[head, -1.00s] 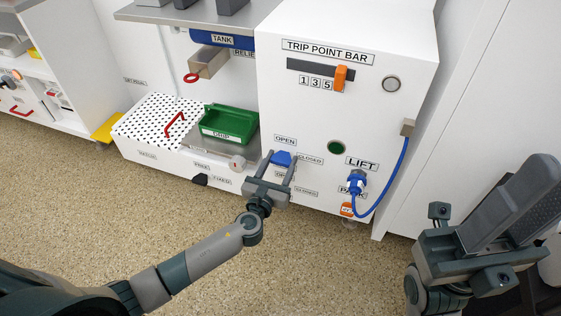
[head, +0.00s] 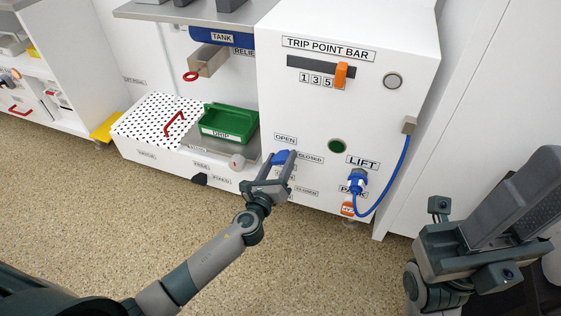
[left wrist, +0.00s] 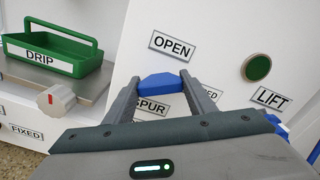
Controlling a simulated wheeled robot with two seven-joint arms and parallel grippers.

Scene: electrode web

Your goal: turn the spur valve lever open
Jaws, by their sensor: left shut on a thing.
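The spur valve lever is a blue handle (head: 281,157) low on the white cabinet front, below the OPEN label (head: 285,139) and left of the CLOSED label (head: 310,159). My left gripper (head: 281,161) is shut on it, one finger on each side. In the left wrist view the blue lever (left wrist: 160,86) sits between the fingertips, below the OPEN label (left wrist: 172,46). The SPUR label (left wrist: 151,106) and the CLOSED label are partly hidden by the fingers. My right gripper (head: 485,235) is at the lower right, away from the cabinet; its jaw opening is unclear.
A green DRIP tray (head: 229,122) and a round knob (head: 237,162) are left of the lever. A blue hose (head: 390,180) loops from the LIFT fitting at right. An orange slider (head: 341,74) is above. The speckled floor in front is clear.

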